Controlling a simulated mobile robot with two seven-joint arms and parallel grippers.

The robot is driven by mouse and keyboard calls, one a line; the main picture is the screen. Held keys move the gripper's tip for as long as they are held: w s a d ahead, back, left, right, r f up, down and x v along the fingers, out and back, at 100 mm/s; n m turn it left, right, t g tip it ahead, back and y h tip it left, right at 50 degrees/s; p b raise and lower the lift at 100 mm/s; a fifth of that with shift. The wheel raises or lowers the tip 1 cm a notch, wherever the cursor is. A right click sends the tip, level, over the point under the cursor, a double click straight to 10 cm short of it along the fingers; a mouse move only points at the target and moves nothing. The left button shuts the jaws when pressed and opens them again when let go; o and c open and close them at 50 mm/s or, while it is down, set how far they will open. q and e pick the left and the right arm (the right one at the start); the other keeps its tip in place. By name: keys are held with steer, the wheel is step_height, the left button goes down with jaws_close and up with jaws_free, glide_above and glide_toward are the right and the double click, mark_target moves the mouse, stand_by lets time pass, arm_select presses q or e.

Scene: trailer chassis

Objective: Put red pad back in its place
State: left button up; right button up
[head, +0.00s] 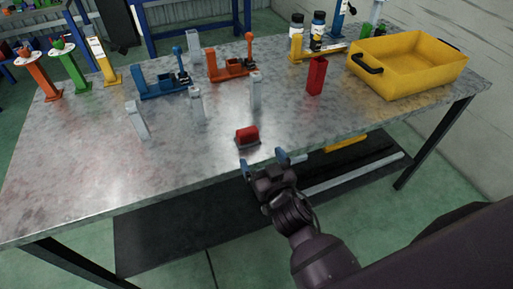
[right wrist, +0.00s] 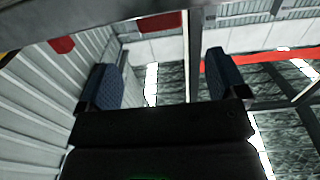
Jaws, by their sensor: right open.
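A small red pad (head: 247,134) with a greyish underside lies on the metal table near its front edge. A taller red block (head: 317,76) stands farther back, left of the yellow bin; I cannot tell which of the two the task means. My right gripper (head: 264,164) is open and empty, just in front of the table edge and close to the small red pad, not touching it. In the right wrist view its blue fingers (right wrist: 165,82) are spread, with a red thing (right wrist: 160,22) beyond them and another red thing (right wrist: 62,45) at upper left. My left gripper is not in view.
A yellow bin (head: 415,66) stands at the table's right. Several grey upright blocks (head: 137,119), a blue holder (head: 160,84) and an orange holder (head: 232,66) stand in the middle and back. Bottles (head: 318,30) stand at the back. The table's (head: 75,170) front left is clear.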

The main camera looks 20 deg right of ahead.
steer(key=shift+s, duration=1.2)
steer(key=s+d+f+g, duration=0.3)
steer(key=s+d+f, duration=0.2)
steer(key=s+f, duration=0.2)
steer(key=s+d+f+g, duration=0.4)
steer(key=s+d+f, duration=0.1)
steer(key=s+f, duration=0.3)
steer(key=shift+s+d+n+h, duration=0.25)
steer(key=shift+s+n+h, duration=0.05)
steer(key=shift+h, duration=0.1)
